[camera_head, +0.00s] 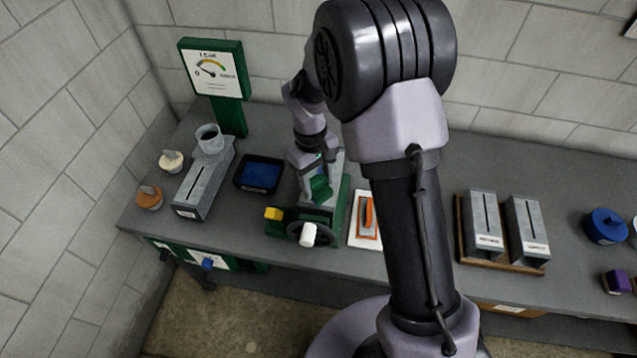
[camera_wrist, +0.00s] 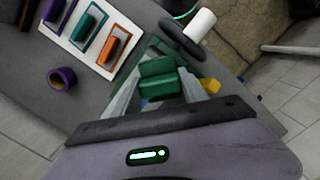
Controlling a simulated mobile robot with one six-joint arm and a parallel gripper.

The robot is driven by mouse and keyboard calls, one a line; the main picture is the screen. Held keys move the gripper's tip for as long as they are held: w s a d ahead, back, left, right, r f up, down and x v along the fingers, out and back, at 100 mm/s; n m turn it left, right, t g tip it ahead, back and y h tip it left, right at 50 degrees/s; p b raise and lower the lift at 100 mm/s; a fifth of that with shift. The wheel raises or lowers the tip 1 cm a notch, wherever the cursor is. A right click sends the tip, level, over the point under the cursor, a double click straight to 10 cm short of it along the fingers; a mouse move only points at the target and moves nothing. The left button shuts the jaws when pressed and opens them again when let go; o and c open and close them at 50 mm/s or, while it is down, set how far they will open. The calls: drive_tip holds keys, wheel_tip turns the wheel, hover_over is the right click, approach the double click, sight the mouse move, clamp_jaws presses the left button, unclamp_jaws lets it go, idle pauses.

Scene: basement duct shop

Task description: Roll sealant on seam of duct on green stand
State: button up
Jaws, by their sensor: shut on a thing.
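The green stand (camera_head: 344,200) is on the bench, with a black handwheel with a white handle (camera_head: 308,235) and a yellow block (camera_head: 273,213) at its front. The handle also shows in the wrist view (camera_wrist: 201,24). My gripper (camera_head: 320,190) is low over the stand. In the wrist view my gripper (camera_wrist: 160,85) is shut on a green blocky piece (camera_wrist: 157,67) between its grey fingers. Whether that piece is loose or part of the stand is unclear. My gripper and arm hide much of the stand; its duct and seam cannot be made out clearly.
A black tray with blue contents (camera_head: 260,174) stands left of the stand. A white card (camera_wrist: 93,28) carries several coloured tools, including an orange one (camera_head: 367,214). A grey duct (camera_head: 203,180) stands left; two more (camera_head: 483,223) (camera_head: 527,230) stand right. A gauge sign (camera_head: 213,70) is behind.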

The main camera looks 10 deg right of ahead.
wheel_tip(320, 180, up, 3)
drive_tip(key=shift+s+a+f+p, duration=0.1)
drive_tip(key=shift+s+p, duration=0.05)
drive_tip(key=shift+p, duration=0.7)
drive_tip(key=shift+r+p, duration=0.65)
drive_tip(key=shift+r, duration=0.25)
